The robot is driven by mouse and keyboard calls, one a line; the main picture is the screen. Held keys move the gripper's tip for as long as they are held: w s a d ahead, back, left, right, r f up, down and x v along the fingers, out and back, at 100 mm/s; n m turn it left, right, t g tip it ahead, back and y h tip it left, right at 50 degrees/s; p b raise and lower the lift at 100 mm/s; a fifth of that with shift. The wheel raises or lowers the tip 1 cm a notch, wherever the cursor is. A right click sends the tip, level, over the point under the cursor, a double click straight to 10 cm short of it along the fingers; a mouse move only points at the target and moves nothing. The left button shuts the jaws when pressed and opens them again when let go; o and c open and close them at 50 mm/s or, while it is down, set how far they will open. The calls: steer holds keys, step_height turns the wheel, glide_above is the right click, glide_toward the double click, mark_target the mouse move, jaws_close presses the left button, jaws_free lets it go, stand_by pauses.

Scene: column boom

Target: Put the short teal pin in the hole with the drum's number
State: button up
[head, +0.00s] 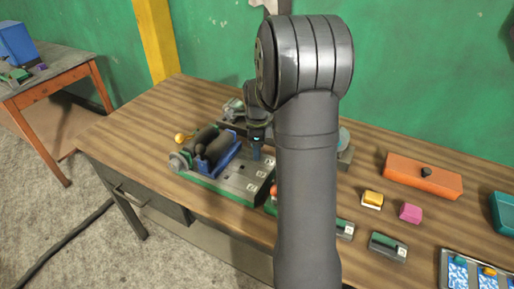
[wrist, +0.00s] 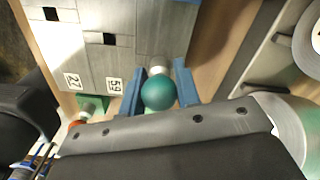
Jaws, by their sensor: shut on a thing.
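My gripper (wrist: 158,90) is shut on the teal pin (wrist: 158,93), its blue fingers on either side of the round teal head. A pale part of the pin shows just beyond the head. The pin is over or beside the edge of the grey plate (wrist: 85,45); I cannot tell whether it touches. In the head view my gripper (head: 257,150) is low over the right end of the plate (head: 232,183). A dark drum (head: 216,146) lies in a blue cradle; its number is not readable.
An orange box (head: 422,175), a yellow block (head: 372,199), a pink block (head: 410,213) and small labelled blocks (head: 388,247) lie on the right. A blue-celled tray (head: 475,270) is at the front right. My arm hides the middle of the table. The table's left end is clear.

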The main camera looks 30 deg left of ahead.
steer(key=o, duration=1)
steer(key=shift+o, duration=0.2)
step_height(320, 180, up, 18)
steer(key=shift+f, duration=0.25)
steer(key=shift+f, duration=0.1)
step_height(320, 180, down, 17)
steer(key=shift+f, duration=0.1)
steer(key=shift+r, duration=0.25)
